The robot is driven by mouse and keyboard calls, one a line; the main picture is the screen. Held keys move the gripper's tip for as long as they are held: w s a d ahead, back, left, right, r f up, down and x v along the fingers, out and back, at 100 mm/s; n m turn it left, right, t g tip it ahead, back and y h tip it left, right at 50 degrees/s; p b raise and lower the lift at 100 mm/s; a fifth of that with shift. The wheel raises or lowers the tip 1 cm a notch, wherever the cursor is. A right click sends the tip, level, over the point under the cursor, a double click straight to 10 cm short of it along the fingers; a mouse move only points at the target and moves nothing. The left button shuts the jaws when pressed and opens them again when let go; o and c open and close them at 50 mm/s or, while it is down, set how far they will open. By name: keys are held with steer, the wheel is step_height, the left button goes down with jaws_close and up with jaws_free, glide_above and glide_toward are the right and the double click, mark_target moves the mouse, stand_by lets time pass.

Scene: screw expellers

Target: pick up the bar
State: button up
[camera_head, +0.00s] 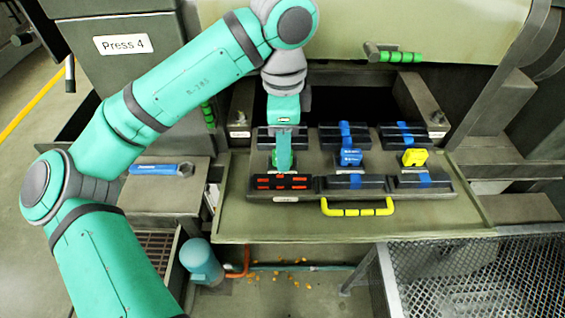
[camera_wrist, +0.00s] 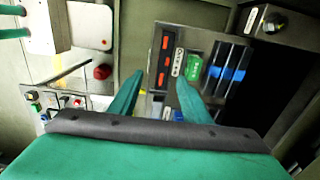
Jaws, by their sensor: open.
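Several dark bars lie on a flat tray (camera_head: 340,194) with a yellow handle (camera_head: 357,207); I cannot tell which one the task means. The front-left bar (camera_head: 282,182) has red marks and also shows in the wrist view (camera_wrist: 163,62), just beyond my fingertips. Other bars carry blue bands, such as the front-right one (camera_head: 420,181) and those at right in the wrist view (camera_wrist: 224,70). My gripper (camera_head: 284,165) points down over the left part of the tray. In the wrist view its fingers (camera_wrist: 160,80) are apart, with nothing held between them.
A green block (camera_wrist: 194,66) sits beside the red-marked bar. A blue wrench (camera_head: 162,169) lies on a side table at left.

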steer(key=f, duration=0.1)
glide_above(283, 178)
steer(key=f, duration=0.4)
steer(key=shift+s+f, duration=0.15)
steer(key=shift+s, duration=0.15)
steer(key=shift+w+f, duration=0.15)
steer(key=shift+f, duration=1.25)
steer(key=shift+w+f, duration=0.1)
steer(key=shift+f, duration=1.25)
jaws_close()
